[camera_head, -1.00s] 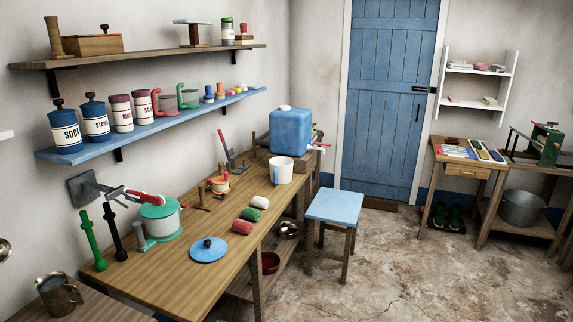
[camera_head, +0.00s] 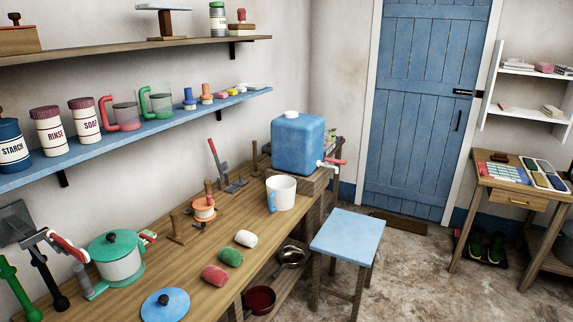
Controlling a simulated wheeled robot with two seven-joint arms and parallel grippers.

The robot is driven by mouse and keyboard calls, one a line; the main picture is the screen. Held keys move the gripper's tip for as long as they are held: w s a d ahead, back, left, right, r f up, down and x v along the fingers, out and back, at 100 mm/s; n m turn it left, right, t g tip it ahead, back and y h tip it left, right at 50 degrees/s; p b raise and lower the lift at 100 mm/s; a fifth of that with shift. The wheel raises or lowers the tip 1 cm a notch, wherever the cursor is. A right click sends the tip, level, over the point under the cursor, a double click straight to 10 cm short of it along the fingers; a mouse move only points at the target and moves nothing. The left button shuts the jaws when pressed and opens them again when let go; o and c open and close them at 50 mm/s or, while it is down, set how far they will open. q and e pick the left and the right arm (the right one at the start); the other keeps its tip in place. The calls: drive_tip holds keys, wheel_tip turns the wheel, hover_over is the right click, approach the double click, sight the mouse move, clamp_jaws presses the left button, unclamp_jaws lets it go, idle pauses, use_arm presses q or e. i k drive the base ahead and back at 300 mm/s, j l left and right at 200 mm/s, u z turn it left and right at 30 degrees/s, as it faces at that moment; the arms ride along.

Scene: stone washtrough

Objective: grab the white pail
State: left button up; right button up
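A white pail-like vessel (camera_head: 282,193) with a blue handle on its left side stands upright on the wooden workbench (camera_head: 215,258), near its far end. It looks like a large mug, and it is the only white vessel of this kind that I see. It stands just in front of the blue water container (camera_head: 298,143). Nothing is holding it. Neither of my grippers is in view.
A white, a green and a red roll (camera_head: 214,275) lie in front of the vessel. An orange spool (camera_head: 204,208) stands to its left. A teal-lidded pot (camera_head: 117,258) and blue lid (camera_head: 165,304) are nearer. A blue-topped stool (camera_head: 348,237) stands right of the bench.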

sight(279, 196)
drive_tip(key=i+l+u, duration=0.2)
drive_tip(key=i+l, duration=1.15)
drive_tip(key=l, duration=0.15)
drive_tip(key=i+l+u, duration=0.1)
drive_tip(key=i+l, duration=0.15)
drive_tip(key=l, duration=0.15)
drive_tip(key=i+l, duration=0.2)
drive_tip(key=l, duration=0.2)
drive_tip(key=i+l+u, duration=0.1)
drive_tip(key=l, duration=0.3)
drive_tip(key=i+l, duration=0.3)
drive_tip(key=l+u, duration=0.05)
drive_tip(key=l, duration=0.05)
